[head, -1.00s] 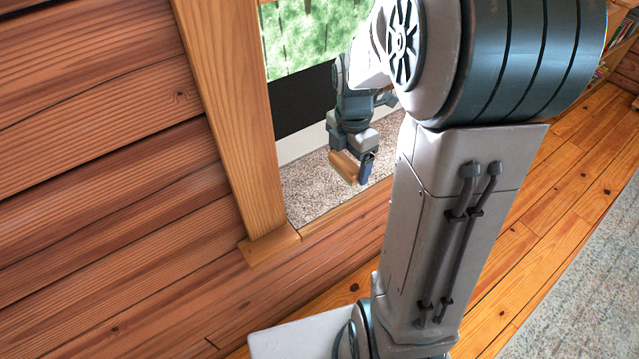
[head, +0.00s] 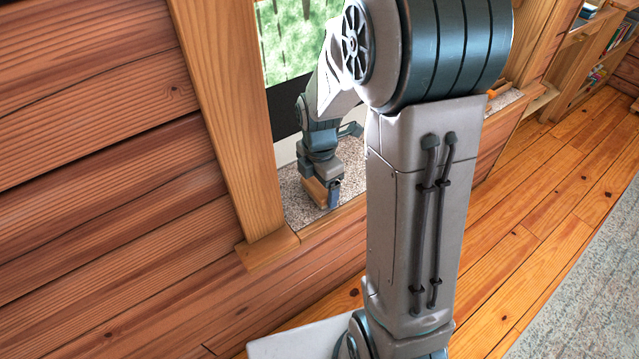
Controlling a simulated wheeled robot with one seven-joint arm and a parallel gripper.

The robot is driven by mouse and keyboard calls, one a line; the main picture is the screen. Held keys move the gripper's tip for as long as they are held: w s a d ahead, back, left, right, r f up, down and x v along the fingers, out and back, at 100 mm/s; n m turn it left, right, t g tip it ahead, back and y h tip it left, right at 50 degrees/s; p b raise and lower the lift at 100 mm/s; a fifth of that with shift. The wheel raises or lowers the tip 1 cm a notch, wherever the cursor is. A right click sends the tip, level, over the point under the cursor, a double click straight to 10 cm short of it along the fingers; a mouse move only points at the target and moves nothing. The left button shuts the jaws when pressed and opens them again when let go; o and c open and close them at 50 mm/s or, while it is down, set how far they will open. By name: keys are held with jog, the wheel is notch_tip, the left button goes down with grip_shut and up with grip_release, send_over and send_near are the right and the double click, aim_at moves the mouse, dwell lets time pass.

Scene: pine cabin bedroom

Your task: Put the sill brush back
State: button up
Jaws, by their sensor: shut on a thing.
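The sill brush (head: 314,192) shows as a small tan wooden block with a dark blue part at its right end, in the head view. My gripper (head: 328,186) is shut on it. The brush is low over the speckled window sill (head: 297,205), close to the frame's left post. I cannot tell whether the brush touches the sill. My arm hides the middle of the sill.
The wooden window post (head: 225,120) stands just left of the brush. At the sill's far right, past my arm, lies a small orange thing (head: 497,91). A bookshelf (head: 600,60) stands at the back right. The plank floor (head: 540,170) is clear.

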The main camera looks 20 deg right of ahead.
aim_at(319, 184)
jog(key=shift+f, duration=0.15)
jog(key=o, duration=0.9)
notch_tip(319, 184, up, 12)
jog(key=p, duration=0.3)
jog(key=s+m, duration=0.4)
jog(key=m, duration=0.3)
jog(key=s+r+m+t, duration=0.1)
jog(key=s+m, duration=0.4)
jog(key=m, duration=0.2)
jog(key=s+r+m, duration=0.1)
jog(key=s+m, duration=0.4)
jog(key=m, duration=0.2)
jog(key=shift+a+r+m+t, duration=0.2)
jog(key=shift+a+m+t, duration=0.05)
jog(key=shift+m+t, duration=0.15)
